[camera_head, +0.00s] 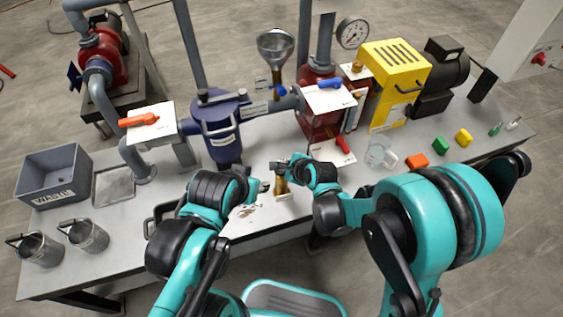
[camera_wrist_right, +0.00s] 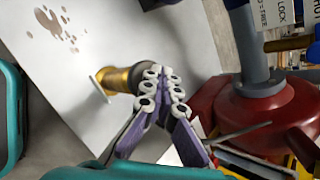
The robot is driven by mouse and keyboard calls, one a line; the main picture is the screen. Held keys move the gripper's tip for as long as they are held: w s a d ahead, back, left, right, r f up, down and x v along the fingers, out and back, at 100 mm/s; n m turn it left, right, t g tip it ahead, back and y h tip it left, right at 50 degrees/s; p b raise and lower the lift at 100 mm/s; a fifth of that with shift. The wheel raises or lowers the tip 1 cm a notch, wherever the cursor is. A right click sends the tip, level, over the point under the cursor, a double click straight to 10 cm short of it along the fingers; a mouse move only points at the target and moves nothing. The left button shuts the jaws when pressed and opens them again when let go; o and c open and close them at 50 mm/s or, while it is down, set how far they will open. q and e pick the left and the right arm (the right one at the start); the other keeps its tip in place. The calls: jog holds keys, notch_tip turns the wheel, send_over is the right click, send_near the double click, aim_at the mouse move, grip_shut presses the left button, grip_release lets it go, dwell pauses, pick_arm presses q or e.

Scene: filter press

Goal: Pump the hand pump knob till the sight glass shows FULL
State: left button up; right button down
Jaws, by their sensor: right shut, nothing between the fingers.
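The hand pump, a brass cylinder (camera_head: 281,187), stands upright at the front middle of the bench. It also shows in the right wrist view (camera_wrist_right: 117,81), with a dark part at its top end partly hidden by my fingers. My right gripper (camera_head: 284,165) is shut and empty at the top of the pump; its closed fingertips show in the wrist view (camera_wrist_right: 162,77). I cannot tell whether they touch the knob. My left gripper (camera_head: 262,187) is just left of the pump, too small to read its fingers. I cannot make out the sight glass or its level.
A blue housing (camera_head: 220,130) and a red vessel (camera_head: 318,118) stand behind the pump. A funnel (camera_head: 276,43) rises between them. A clear jug (camera_head: 378,154) and coloured blocks (camera_head: 416,161) lie to the right. Brown spots (camera_wrist_right: 55,24) mark the surface beside the pump.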

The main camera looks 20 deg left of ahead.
jog(key=shift+f, duration=0.35)
jog(key=shift+r, duration=0.1)
dwell(0.4)
jog(key=shift+r+p, duration=1.7)
jog(key=shift+r, duration=0.55)
notch_tip(320, 180, up, 5)
jog(key=p, duration=0.3)
jog(key=shift+p, duration=0.35)
